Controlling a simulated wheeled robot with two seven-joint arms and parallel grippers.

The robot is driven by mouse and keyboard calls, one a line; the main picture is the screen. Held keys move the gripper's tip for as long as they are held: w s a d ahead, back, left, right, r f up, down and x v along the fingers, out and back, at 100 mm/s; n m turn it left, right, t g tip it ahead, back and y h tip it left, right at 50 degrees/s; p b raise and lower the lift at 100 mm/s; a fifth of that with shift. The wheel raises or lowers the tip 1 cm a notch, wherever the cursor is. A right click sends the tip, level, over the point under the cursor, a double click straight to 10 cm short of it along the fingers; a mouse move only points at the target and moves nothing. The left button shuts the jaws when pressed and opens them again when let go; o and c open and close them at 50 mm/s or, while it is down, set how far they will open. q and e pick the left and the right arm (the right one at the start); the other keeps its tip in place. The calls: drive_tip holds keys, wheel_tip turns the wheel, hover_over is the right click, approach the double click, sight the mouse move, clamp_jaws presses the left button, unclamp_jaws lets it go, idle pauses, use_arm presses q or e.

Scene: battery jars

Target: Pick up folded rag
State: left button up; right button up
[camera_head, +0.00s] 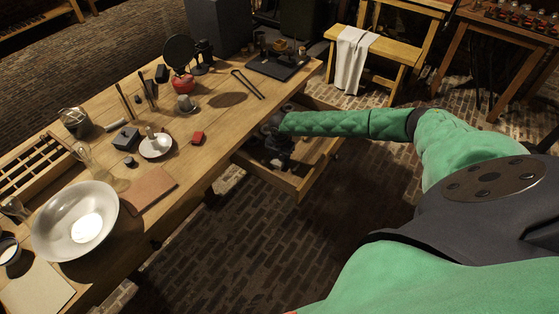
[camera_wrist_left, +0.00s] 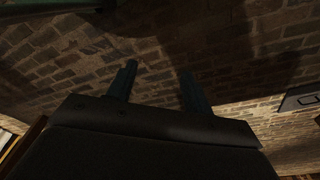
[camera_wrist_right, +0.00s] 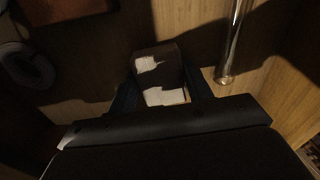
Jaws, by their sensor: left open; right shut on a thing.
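My right arm reaches into the open drawer (camera_head: 307,178) under the bench, and my right gripper (camera_head: 279,163) is down inside it. In the right wrist view, the right gripper's fingers are shut on a pale, block-shaped folded thing, which looks like the folded rag (camera_wrist_right: 165,97). Part of it is lit white and part is in dark shadow. In the head view the rag is hidden by the gripper and the arm. My left gripper (camera_wrist_left: 157,85) is open and empty in the left wrist view, with brick paving beyond it; it is out of the head view.
A metal rod (camera_wrist_right: 231,45) stands close right of the held rag, with the wooden drawer wall beyond. A dark rounded object (camera_wrist_right: 28,65) lies to the left. The bench (camera_head: 215,150) carries a large bowl (camera_head: 52,232) and several small items. A white cloth (camera_head: 352,58) hangs over a yellow stool.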

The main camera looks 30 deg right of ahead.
sight(280, 159)
drive_tip(key=shift+r, duration=0.2)
wheel_tip(280, 159, up, 3)
drive_tip(key=shift+f+b, duration=0.1)
drive_tip(key=shift+b, duration=0.9)
use_arm(q)
drive_tip(key=w+d+r+b, duration=0.1)
drive_tip(key=w+r, duration=0.1)
drive_tip(key=r, duration=0.7)
drive_tip(key=w+d+r+b, duration=0.2)
drive_tip(key=r, duration=0.6)
drive_tip(key=shift+d+r+b, duration=0.15)
drive_tip(key=shift+r+b, duration=0.15)
drive_tip(key=shift+r, duration=0.1)
use_arm(e)
drive_tip(key=s+d+r, duration=0.7)
drive_tip(key=d, duration=0.2)
drive_tip(key=shift+s+r, duration=0.15)
drive_tip(key=shift+r, duration=0.25)
drive_tip(key=o, duration=0.3)
drive_tip(key=shift+c, duration=1.1)
